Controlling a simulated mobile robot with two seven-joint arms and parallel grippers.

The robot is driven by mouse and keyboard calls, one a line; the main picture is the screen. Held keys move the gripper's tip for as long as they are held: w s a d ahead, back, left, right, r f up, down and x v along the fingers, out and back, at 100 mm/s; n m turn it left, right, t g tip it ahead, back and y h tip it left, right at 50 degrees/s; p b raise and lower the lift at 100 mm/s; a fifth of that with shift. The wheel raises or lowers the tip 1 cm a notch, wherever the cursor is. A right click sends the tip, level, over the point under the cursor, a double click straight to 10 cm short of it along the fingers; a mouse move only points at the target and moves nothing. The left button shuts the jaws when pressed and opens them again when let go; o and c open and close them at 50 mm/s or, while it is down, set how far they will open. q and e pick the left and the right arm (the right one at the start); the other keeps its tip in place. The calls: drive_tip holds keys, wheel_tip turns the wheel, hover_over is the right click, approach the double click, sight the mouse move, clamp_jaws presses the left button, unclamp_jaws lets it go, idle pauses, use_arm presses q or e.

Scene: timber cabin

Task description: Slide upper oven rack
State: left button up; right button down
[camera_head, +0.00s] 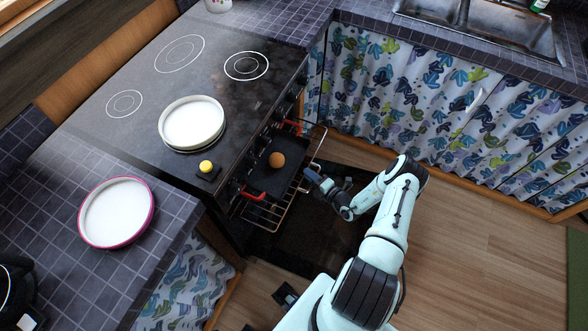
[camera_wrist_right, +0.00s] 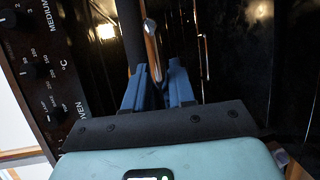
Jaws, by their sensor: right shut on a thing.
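The upper oven rack (camera_head: 262,214) is a wire rack that sticks out of the oven front in the camera_head view. A black tray (camera_head: 266,181) rests on it with a round orange-brown item (camera_head: 277,160) on top. My right gripper (camera_head: 311,177) is at the rack's outer front edge. In the right wrist view its two blue fingers (camera_wrist_right: 156,86) are shut on a thin metal bar (camera_wrist_right: 152,42) of the rack.
The open oven door (camera_head: 300,240) lies low beneath the rack. The stove top (camera_head: 150,85) holds a white round dish (camera_head: 192,122) and a small yellow item (camera_head: 206,166). A pink-rimmed plate (camera_head: 117,212) sits on the left counter. Wooden floor (camera_head: 470,240) is clear on the right.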

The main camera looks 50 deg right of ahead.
drive_tip(key=shift+s+d+f, duration=0.1)
drive_tip(key=shift+s+d, duration=0.1)
drive_tip(key=shift+s, duration=0.7)
drive_tip(key=shift+s+d+f, duration=0.15)
drive_tip(key=shift+s+d, duration=0.1)
drive_tip(key=shift+s, duration=0.6)
drive_tip(key=shift+s+d+f, duration=0.1)
drive_tip(key=shift+s+d, duration=0.1)
drive_tip(key=shift+s, duration=0.7)
drive_tip(key=c, duration=1.1)
unclamp_jaws()
drive_tip(key=shift+d+r, duration=0.1)
drive_tip(key=shift+r, duration=0.05)
drive_tip(key=shift+s, duration=0.1)
drive_tip(key=b+v, duration=0.1)
drive_tip(key=v, duration=1.2)
drive_tip(key=shift+s+r, duration=0.1)
drive_tip(key=shift+s, duration=0.1)
